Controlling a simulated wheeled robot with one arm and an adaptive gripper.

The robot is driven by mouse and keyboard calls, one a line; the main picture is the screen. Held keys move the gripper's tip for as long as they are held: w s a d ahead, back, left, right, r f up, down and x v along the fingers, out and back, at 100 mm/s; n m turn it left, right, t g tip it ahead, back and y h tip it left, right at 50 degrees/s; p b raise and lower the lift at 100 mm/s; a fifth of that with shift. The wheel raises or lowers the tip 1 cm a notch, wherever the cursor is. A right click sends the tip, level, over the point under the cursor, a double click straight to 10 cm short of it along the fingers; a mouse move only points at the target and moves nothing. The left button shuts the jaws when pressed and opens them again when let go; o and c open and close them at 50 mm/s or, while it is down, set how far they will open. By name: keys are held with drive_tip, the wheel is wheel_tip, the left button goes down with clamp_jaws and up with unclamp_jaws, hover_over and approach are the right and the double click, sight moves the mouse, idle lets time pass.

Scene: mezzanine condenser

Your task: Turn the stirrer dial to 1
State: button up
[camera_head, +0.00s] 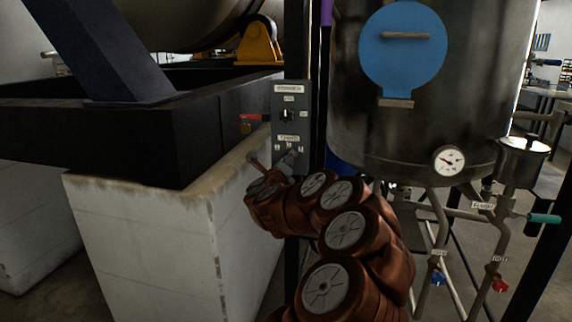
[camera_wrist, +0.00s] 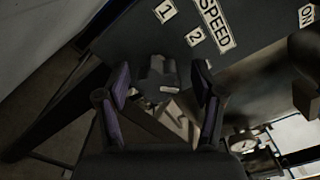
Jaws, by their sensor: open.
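The grey control panel (camera_head: 290,97) is fixed to a dark post, left of the steel tank. In the wrist view, the dark stirrer dial (camera_wrist: 157,72) sits on the panel face below the SPEED label (camera_wrist: 215,22). The labels 1 (camera_wrist: 166,11) and 2 (camera_wrist: 195,37) show near it. I cannot tell for sure which mark the dial points at. My gripper (camera_wrist: 160,84) is open, with one finger on each side of the dial and visible gaps between.
An upper knob (camera_head: 287,115) is on the same panel; an ON label (camera_wrist: 306,15) shows at right. The steel tank (camera_head: 430,120) with a gauge (camera_head: 449,160) stands close on the right. A white block (camera_head: 150,235) under a dark frame (camera_head: 150,140) is on the left.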

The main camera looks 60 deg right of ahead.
drive_tip(key=c, duration=1.1)
drive_tip(key=shift+c, duration=0.2)
drive_tip(key=shift+n, duration=0.3)
drive_tip(key=n, duration=0.4)
drive_tip(key=shift+n, duration=0.3)
drive_tip(key=n+p, duration=0.1)
drive_tip(key=n, duration=0.3)
drive_tip(key=shift+n+p, duration=0.3)
drive_tip(key=shift+p, duration=0.05)
drive_tip(key=n+p, duration=0.2)
drive_tip(key=n, duration=0.3)
drive_tip(key=shift+p, duration=0.3)
drive_tip(key=n+p, duration=0.2)
drive_tip(key=n, duration=0.3)
drive_tip(key=shift+p, duration=0.3)
